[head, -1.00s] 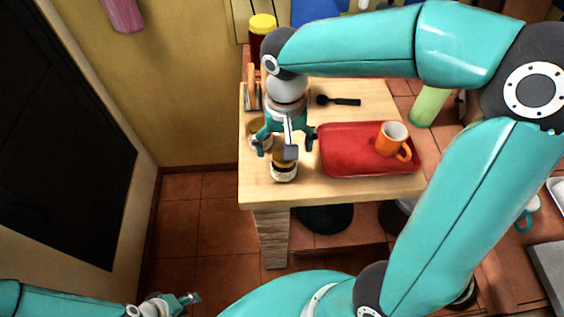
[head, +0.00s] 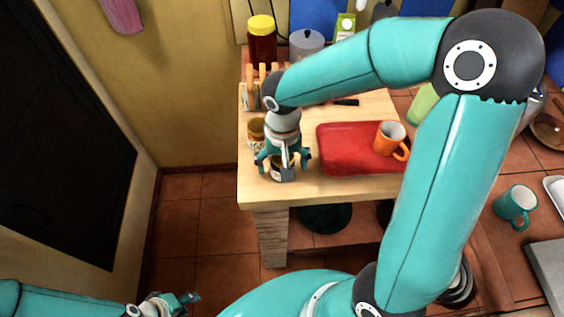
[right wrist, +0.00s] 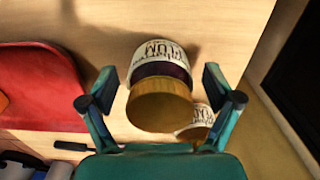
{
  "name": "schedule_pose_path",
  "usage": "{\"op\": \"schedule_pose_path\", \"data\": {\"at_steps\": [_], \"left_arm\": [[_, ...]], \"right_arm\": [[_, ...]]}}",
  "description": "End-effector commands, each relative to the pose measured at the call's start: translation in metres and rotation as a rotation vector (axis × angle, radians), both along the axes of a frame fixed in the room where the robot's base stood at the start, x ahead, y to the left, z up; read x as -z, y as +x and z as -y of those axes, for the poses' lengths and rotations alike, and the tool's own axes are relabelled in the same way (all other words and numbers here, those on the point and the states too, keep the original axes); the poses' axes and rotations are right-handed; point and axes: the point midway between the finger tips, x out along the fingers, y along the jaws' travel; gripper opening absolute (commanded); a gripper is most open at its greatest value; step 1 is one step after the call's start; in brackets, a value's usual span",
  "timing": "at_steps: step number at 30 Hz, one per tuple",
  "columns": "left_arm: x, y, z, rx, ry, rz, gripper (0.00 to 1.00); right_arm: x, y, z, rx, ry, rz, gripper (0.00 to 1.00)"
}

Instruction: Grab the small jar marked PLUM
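The small jar marked PLUM (right wrist: 160,106) has a yellow-brown lid, dark contents and a white label. In the right wrist view it is between the fingers of my right gripper (right wrist: 158,80), with gaps on both sides. In the head view my right gripper (head: 284,167) reaches down over this jar (head: 275,172) near the counter's front edge and partly hides it. The right gripper is open. My left gripper (head: 186,299) is low at the bottom left, away from the counter; its opening is unclear.
A similar jar (head: 256,133) stands close behind; it also shows in the right wrist view (right wrist: 200,122), its label partly hidden. A red tray (head: 340,160) with an orange mug (head: 389,139) lies to the right. A toast rack (head: 252,94) and a tall yellow-lidded jar (head: 262,42) stand behind.

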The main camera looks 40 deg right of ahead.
Motion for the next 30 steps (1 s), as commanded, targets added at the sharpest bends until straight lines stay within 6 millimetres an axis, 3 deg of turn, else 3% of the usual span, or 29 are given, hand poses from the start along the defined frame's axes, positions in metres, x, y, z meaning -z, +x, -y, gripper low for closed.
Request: {"op": "schedule_pose_path", "data": {"at_steps": [2, 13, 23, 30], "left_arm": [[0.0, 0.0, 0.0, 0.0, 0.0, 0.0, 0.4], [0.0, 0.0, 0.0, 0.0, 0.0, 0.0, 0.4], [0.0, 0.0, 0.0, 0.0, 0.0, 0.0, 0.4], [-0.001, 0.0, 0.0, 0.0, 0.0, 0.0, 0.4]], "right_arm": [[0.0, 0.0, 0.0, 0.0, 0.0, 0.0, 0.72], [0.0, 0.0, 0.0, 0.0, 0.0, 0.001, 0.11], [-0.003, 0.001, 0.0, 0.0, 0.0, 0.002, 0.1], [-0.022, 0.001, 0.0, 0.001, -0.001, 0.006, 0.1]]}}
